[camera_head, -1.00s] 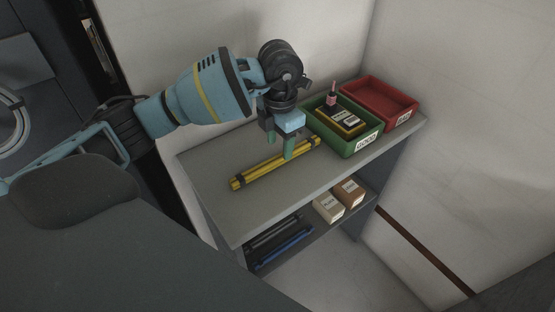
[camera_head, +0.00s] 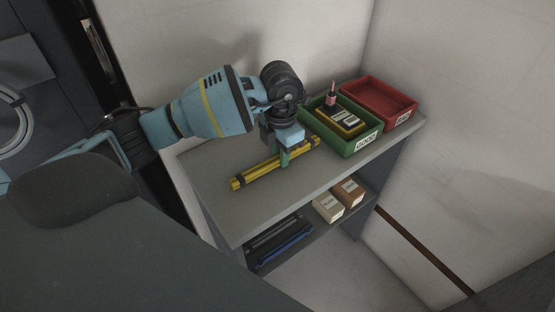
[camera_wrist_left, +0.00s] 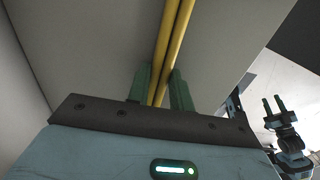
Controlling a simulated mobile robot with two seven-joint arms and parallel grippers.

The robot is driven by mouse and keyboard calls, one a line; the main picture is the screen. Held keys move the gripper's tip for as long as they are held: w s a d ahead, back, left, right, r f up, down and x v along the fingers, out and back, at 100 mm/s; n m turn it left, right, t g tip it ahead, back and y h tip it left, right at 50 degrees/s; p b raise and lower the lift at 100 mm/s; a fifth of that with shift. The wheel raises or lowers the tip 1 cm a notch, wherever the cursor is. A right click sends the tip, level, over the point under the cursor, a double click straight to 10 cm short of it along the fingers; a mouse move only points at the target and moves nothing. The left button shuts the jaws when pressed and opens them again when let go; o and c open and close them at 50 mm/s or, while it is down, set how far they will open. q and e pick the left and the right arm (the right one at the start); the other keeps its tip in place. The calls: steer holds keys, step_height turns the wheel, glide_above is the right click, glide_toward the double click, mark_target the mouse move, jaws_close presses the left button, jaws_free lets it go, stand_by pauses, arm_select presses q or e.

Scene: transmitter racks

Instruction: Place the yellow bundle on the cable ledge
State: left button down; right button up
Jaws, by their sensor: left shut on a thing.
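The yellow bundle (camera_head: 258,170), long thin yellow rods with dark bands, lies along the grey top of a shelf unit in the head view. My left gripper (camera_head: 285,157) reaches down over it and is shut on its middle. In the left wrist view the yellow rods (camera_wrist_left: 170,45) run between the two green fingers of my left gripper (camera_wrist_left: 160,88). My right gripper (camera_wrist_left: 276,106) shows at the right of that view, its two dark fingers apart and nothing between them. I cannot make out a cable ledge in these views.
A green bin (camera_head: 348,146) holding a yellow-and-black device stands beside the bundle's far end. A red bin (camera_head: 372,85) is behind it. The shelf top (camera_head: 240,215) is clear in front. Small boxes (camera_head: 328,207) and dark tubes (camera_head: 275,240) lie below. Walls close the back and right.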

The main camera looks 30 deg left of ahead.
arm_select(q)
steer(key=shift+r, duration=0.55)
steer(key=r, duration=0.2)
steer(key=shift+s+d+r, duration=0.2)
steer(key=shift+s+r, duration=0.1)
steer(key=shift+s, duration=0.1)
steer(key=s+d, duration=0.3)
steer(key=s, duration=0.3)
steer(key=s+d+r, duration=0.1)
steer(key=s+d, duration=0.3)
steer(key=s, duration=0.3)
steer(key=shift+s+r, duration=0.2)
steer(key=shift+s, duration=0.05)
